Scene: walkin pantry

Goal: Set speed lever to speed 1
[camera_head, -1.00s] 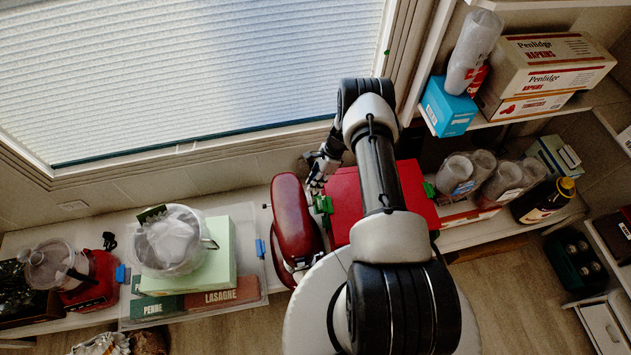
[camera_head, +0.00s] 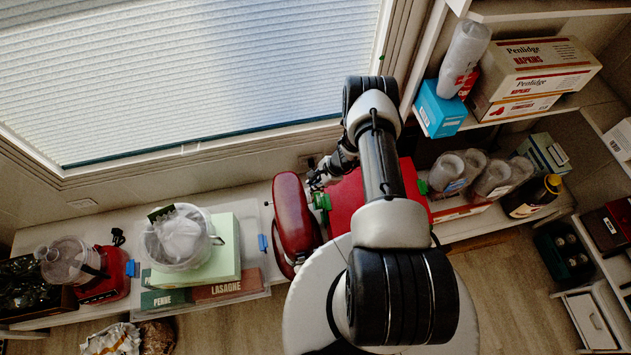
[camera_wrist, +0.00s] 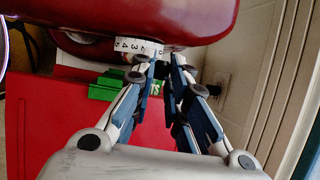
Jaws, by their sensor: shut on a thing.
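The red stand mixer (camera_head: 294,215) stands on the counter under the window. In the wrist view its glossy red body (camera_wrist: 150,18) fills the top. A white speed scale (camera_wrist: 136,46) with black numbers, among them 2, 3 and 4, shows on its side. My gripper (camera_wrist: 170,68) has its fingertips at the right end of this scale, closed in on the speed lever. The lever is hidden between the fingers, and its setting cannot be read. In the head view my gripper (camera_head: 320,178) is small and partly covered by my arm.
A red box (camera_head: 345,205) with a green clip (camera_head: 321,201) stands right beside the mixer. A pale green box (camera_head: 226,250) with a bagged pot (camera_head: 180,240) is to the left. Plastic-wrapped stacks (camera_head: 447,172) stand to the right. The window wall is close behind my gripper.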

